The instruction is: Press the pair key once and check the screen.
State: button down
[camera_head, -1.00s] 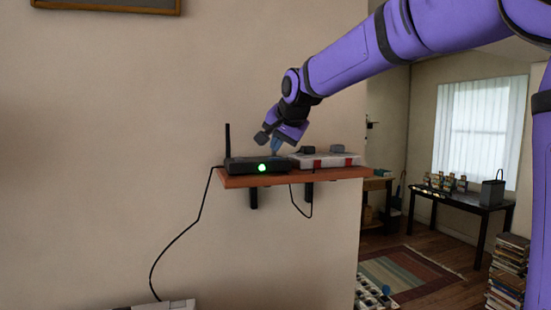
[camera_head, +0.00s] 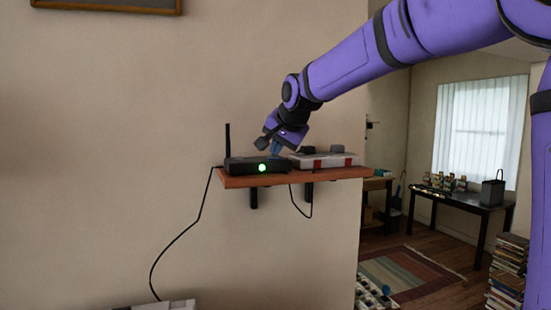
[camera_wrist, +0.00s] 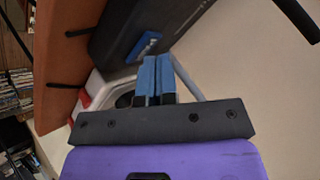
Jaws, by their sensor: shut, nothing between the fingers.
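A black router-like box (camera_head: 256,166) with an upright antenna and a lit green light (camera_head: 262,168) on its front sits on the left part of the shelf. In the wrist view the black box (camera_wrist: 120,28) carries a blue key (camera_wrist: 145,43) with a pale mark. My gripper (camera_head: 274,151) is shut and empty, pointing down at the box's top right. Its blue fingertips (camera_wrist: 155,60) are right by the blue key; I cannot tell if they touch it. No screen can be made out in either view.
The wooden shelf (camera_head: 235,181) is fixed to the wall. A white and red case (camera_head: 325,161) with dark items on top stands close to the right of the black box. A cable hangs from the shelf's left. A table (camera_head: 470,203) stands in the far room.

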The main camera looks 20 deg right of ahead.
aim_at(278, 158)
dwell(0.4)
jog(key=shift+r, duration=0.55)
notch_tip(278, 158, up, 6)
dwell(0.7)
dwell(0.6)
jog(key=s+d+f+n+g, duration=0.1)
jog(key=s+f, duration=0.5)
jog(key=s, duration=0.6)
jog(key=s+d+f+n+g, duration=0.1)
jog(key=s+d+f+n, duration=0.2)
jog(key=s+f, duration=0.4)
jog(key=s+d+f+n+g+h, duration=0.1)
jog(key=s+f, duration=0.6)
jog(key=s, duration=1.1)
jog(key=d+n+g, duration=0.1)
jog(key=n, duration=0.1)
jog(key=shift+s+d+n, duration=0.15)
jog(key=shift+s+n, duration=0.05)
jog(key=shift+n, duration=0.2)
jog(key=shift+f, duration=0.1)
dwell(0.5)
